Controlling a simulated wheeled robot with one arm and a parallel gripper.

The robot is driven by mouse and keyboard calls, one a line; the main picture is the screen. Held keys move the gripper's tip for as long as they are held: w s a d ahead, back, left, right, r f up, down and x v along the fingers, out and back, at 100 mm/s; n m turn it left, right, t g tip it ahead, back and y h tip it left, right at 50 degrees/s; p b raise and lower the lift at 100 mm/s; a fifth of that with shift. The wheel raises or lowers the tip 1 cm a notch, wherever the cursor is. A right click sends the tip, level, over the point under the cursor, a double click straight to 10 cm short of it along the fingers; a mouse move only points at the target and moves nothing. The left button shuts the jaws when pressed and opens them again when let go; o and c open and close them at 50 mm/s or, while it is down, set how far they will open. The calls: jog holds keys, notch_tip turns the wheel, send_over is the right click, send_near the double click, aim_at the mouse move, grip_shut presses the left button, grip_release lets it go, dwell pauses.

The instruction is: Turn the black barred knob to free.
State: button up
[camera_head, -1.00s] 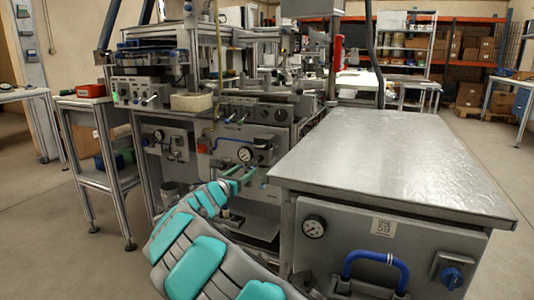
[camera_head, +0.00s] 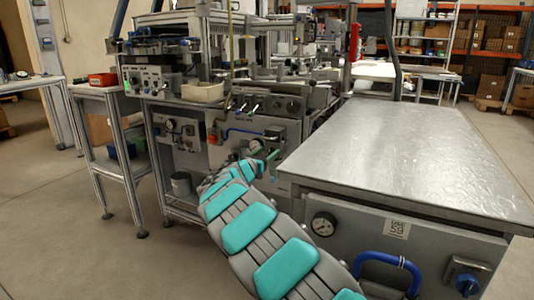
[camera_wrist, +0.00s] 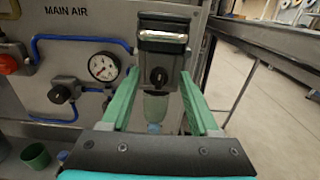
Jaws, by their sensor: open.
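A black, box-shaped air unit (camera_wrist: 162,40) with a bright metal band hangs at the centre of the wrist view. A small black barred knob (camera_wrist: 160,77) appears on its lower front, above a clear greenish bowl (camera_wrist: 156,105). My gripper (camera_wrist: 158,74) is open. Its two green fingers stand apart, left and right of the unit in the picture. I cannot tell whether they touch it. Another dark knob (camera_wrist: 60,93) is at the left, on a grey fitting with blue pipes. In the head view my gripper (camera_head: 270,157) is at the panel, and the knob is too small to make out.
A pressure gauge (camera_wrist: 103,67) and a red knob (camera_wrist: 8,63) are on the MAIN AIR panel, left of the fingers. A metal-topped bench (camera_head: 400,150) with a blue handle (camera_head: 388,262) stands close at the right. Open floor (camera_head: 60,230) lies at the left.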

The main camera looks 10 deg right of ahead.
jog(key=shift+c, duration=0.3)
grip_shut()
dwell(0.3)
